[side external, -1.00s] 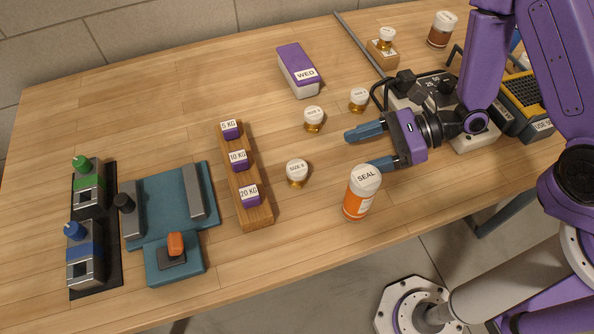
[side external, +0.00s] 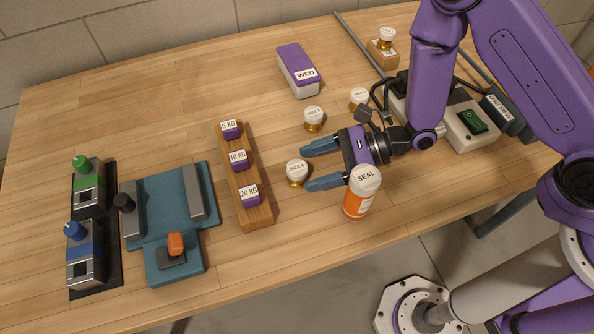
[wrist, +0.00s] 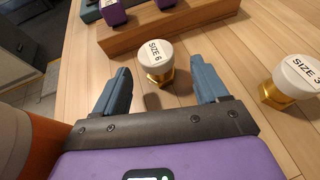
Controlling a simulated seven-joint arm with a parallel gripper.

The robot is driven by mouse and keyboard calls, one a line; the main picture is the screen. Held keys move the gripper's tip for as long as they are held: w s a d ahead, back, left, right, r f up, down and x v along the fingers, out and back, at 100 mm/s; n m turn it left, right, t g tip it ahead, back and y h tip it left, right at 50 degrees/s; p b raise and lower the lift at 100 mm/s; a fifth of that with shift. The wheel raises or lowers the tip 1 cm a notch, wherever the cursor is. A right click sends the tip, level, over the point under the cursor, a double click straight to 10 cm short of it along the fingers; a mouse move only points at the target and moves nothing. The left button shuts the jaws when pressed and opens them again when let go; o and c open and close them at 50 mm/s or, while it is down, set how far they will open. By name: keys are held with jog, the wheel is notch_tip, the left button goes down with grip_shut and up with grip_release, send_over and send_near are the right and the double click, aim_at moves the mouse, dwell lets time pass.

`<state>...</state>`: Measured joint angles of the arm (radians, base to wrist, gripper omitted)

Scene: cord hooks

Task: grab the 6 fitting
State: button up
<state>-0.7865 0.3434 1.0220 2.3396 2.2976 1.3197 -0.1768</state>
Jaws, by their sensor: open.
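The size 6 fitting (side external: 297,172) has a white labelled cap over a brass base and stands upright on the table. In the wrist view the size 6 fitting (wrist: 155,60) is just ahead of the fingertips, centred in the gap between them. My gripper (side external: 312,166) is open and empty, its two blue fingers level with the table and pointing at the fitting. The wrist view also shows my gripper (wrist: 163,80) with both fingers spread apart. The fitting touches neither finger as far as I can see.
An orange SEAL bottle (side external: 359,194) stands close beside my gripper. The size 3 fitting (wrist: 296,78) is to the right in the wrist view. Another fitting (side external: 359,97) is partly hidden behind my arm. The wooden weight rack (side external: 262,214) lies beyond the size 6 fitting.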

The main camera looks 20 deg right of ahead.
aim_at(297, 171)
jog(key=x, duration=0.4)
jog(key=shift+a+r, duration=0.1)
jog(key=shift+a, duration=0.05)
jog(key=shift+c, duration=0.3)
jog(key=c, duration=1.1)
jog(key=shift+o, duration=0.3)
jog(key=shift+r, duration=0.2)
